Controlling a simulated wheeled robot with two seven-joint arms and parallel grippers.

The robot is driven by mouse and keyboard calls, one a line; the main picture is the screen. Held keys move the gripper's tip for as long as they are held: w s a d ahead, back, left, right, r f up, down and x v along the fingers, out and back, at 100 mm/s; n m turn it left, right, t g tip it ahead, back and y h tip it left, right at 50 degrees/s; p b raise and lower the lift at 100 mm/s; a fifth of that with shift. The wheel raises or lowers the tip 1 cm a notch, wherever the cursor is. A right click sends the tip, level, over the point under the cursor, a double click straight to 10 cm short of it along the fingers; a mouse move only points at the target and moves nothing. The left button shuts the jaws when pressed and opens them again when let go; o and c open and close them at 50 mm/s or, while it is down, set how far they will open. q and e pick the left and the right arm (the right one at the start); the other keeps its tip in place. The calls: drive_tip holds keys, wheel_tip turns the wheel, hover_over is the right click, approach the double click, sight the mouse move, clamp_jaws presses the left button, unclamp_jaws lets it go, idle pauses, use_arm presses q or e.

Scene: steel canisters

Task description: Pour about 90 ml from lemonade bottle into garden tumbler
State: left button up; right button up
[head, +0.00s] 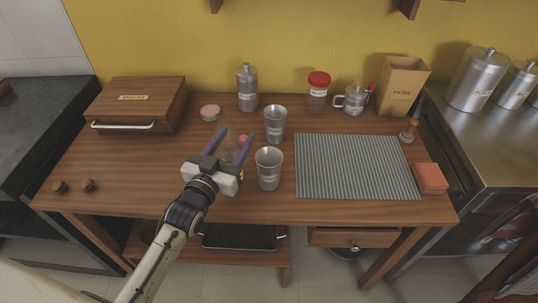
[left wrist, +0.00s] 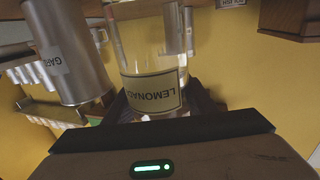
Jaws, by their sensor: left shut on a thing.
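The lemonade bottle (head: 229,137) is clear and stands out faintly between the fingers of my left gripper (head: 232,147) in the head view. In the left wrist view its pale label (left wrist: 153,92) reads upside down, and the gripper is shut on the bottle. A steel tumbler marked "GARD…" (left wrist: 68,55) is beside the bottle in the left wrist view. The head view shows two steel tumblers right of the gripper, a front one (head: 268,170) and a back one (head: 275,126); their labels are too small to read there. My right gripper is out of view.
A striped mat (head: 357,168) covers the table's right part, with a sponge-like orange block (head: 430,178) beside it. A wooden box (head: 135,104) is at left.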

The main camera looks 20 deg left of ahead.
use_arm(q)
drive_tip(key=shift+r, duration=0.15)
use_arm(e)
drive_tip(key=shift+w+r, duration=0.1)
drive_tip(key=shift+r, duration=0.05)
use_arm(q)
drive_tip(key=f+m, duration=0.1)
drive_tip(key=m, duration=0.2)
drive_tip(key=a+m+g+y, duration=0.1)
drive_tip(key=m, duration=0.2)
drive_tip(key=a+f+m+g, duration=0.1)
drive_tip(key=m, duration=0.2)
drive_tip(key=shift+s+a+f+y+b, duration=0.25)
drive_tip(key=shift+s+f+y+b, duration=0.05)
drive_tip(key=shift+b, duration=0.05)
drive_tip(key=shift+s+a+f+m+g+y+b, duration=0.1)
drive_tip(key=shift+a+f+m+g+y+b, duration=0.2)
drive_tip(key=shift+a+f+m+b, duration=0.45)
drive_tip(key=shift+d+r+m+p, duration=0.2)
drive_tip(key=shift+r+m+p, duration=0.15)
drive_tip(key=shift+r+p, duration=0.3)
drive_tip(key=shift+r+m+g+y+p, duration=0.4)
drive_tip(key=shift+r+m+y+p, duration=0.4)
drive_tip(key=shift+r+m+p, duration=1.25)
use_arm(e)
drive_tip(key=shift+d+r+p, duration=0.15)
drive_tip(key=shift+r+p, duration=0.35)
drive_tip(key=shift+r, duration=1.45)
